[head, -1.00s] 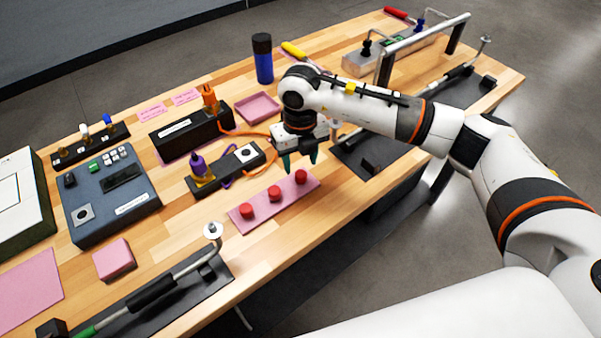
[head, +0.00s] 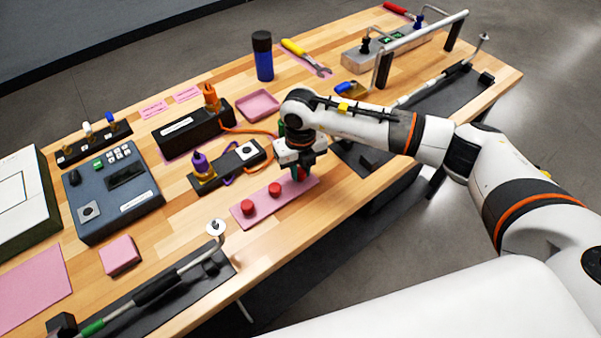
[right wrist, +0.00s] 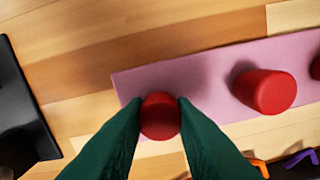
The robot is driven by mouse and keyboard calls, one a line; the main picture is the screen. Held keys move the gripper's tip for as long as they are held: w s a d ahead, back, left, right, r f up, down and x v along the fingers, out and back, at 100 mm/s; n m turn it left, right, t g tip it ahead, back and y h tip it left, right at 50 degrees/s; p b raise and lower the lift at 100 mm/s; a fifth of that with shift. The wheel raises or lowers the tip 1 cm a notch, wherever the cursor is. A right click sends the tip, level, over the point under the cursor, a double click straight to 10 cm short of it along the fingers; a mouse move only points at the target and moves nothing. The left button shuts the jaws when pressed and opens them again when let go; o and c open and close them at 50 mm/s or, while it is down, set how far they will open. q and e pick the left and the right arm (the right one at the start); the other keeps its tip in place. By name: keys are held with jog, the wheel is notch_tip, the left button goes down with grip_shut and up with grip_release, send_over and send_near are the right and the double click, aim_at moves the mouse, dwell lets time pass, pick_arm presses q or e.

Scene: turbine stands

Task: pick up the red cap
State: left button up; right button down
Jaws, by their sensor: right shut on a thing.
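My right gripper (head: 300,174) is shut on a red cap at the right end of a pink strip (head: 238,213). In the right wrist view the held red cap (right wrist: 160,116) sits between the two green fingertips, at the strip's end. I cannot tell whether it is lifted off the strip. Two more red caps stand on the strip, a middle one (head: 275,189) and a left one (head: 248,207). The middle cap also shows in the right wrist view (right wrist: 265,91). My left gripper is not in view.
Behind the strip is a black block (head: 243,157) with a purple-topped connector (head: 201,166). A pink tray (head: 258,105) and a blue bottle (head: 263,58) stand farther back. A rod on a black base (head: 185,285) lies at the front left. Bare wood surrounds the strip.

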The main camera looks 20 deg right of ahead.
aim_at(301, 171)
jog(key=shift+r, duration=0.1)
notch_tip(301, 171, up, 9)
jog(key=b, duration=0.3)
jog(key=shift+r, duration=0.4)
jog(key=c, duration=2)
grip_release()
grip_shut()
